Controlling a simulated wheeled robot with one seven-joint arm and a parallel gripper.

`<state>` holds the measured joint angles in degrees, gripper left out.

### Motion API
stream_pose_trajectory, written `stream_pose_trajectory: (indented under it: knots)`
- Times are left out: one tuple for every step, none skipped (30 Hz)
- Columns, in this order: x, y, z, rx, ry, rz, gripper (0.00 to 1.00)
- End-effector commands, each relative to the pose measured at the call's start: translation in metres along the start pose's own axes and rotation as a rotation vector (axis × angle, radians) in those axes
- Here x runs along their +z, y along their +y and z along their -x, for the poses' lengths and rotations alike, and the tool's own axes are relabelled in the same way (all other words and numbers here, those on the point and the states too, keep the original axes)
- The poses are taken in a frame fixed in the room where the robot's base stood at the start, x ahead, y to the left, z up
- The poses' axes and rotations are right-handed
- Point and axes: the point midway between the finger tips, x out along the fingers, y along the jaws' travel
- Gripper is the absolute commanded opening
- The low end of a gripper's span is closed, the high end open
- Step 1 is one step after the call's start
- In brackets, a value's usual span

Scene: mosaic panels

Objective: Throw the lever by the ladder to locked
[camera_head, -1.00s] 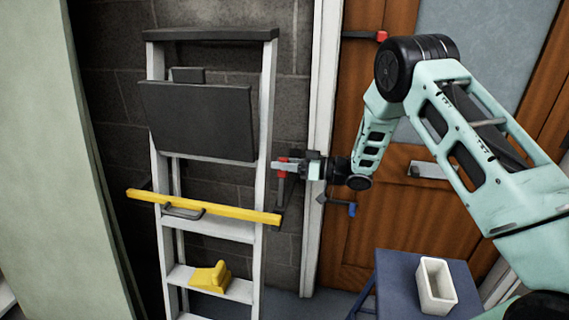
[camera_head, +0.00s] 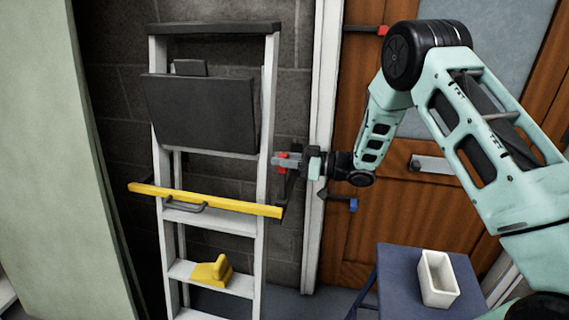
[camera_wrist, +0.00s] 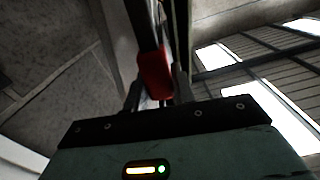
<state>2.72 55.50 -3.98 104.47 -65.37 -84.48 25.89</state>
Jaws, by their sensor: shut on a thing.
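The lever by the ladder has a red grip (camera_head: 283,161), seen just right of the ladder's right rail, with its dark mount on the wall behind. My gripper (camera_head: 286,162) reaches in from the right and is shut on the red grip. In the wrist view the red grip (camera_wrist: 154,73) sits between the two dark fingers (camera_wrist: 158,98) of my gripper. The ladder (camera_head: 266,130) stands upright against the dark block wall. Any locked marking by the lever cannot be made out.
A yellow bar (camera_head: 235,205) crosses the ladder just below my gripper. Other levers, one red-ended (camera_head: 383,31) and one blue-ended (camera_head: 353,205), are near the door (camera_head: 400,235). A white container (camera_head: 438,280) stands on a blue stool (camera_head: 400,262) at the lower right.

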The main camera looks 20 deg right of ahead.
Motion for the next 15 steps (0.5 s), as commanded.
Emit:
stream_pose_trajectory:
  knots:
    - [0.003,-0.002,0.0,0.001,0.001,0.042,0.0]
    - [0.004,-0.004,0.0,0.001,0.001,0.07,0.0]
    - [0.004,-0.006,0.001,0.001,0.0,0.107,0.0]
    - [0.005,-0.008,0.001,0.001,0.0,0.136,0.0]
    - [0.005,-0.011,0.001,0.001,0.0,0.165,0.0]
    - [0.006,-0.014,0.001,0.001,0.0,0.202,0.0]
    - [0.007,-0.017,0.001,0.001,0.0,0.231,0.0]
    - [0.008,-0.02,0.001,0.001,0.0,0.259,0.0]
    - [0.01,-0.024,0.001,0.0,0.001,0.297,0.0]
    - [0.011,-0.027,0.001,0.0,0.001,0.325,0.0]
    - [0.012,-0.03,0.001,0.0,0.001,0.353,0.0]
    - [0.014,-0.034,0.001,0.0,0.001,0.391,0.0]
    - [0.015,-0.037,0.001,0.0,0.001,0.418,0.0]
    - [0.017,-0.039,0.001,0.0,0.001,0.445,0.0]
    - [0.019,-0.043,0.001,0.001,0.0,0.479,0.0]
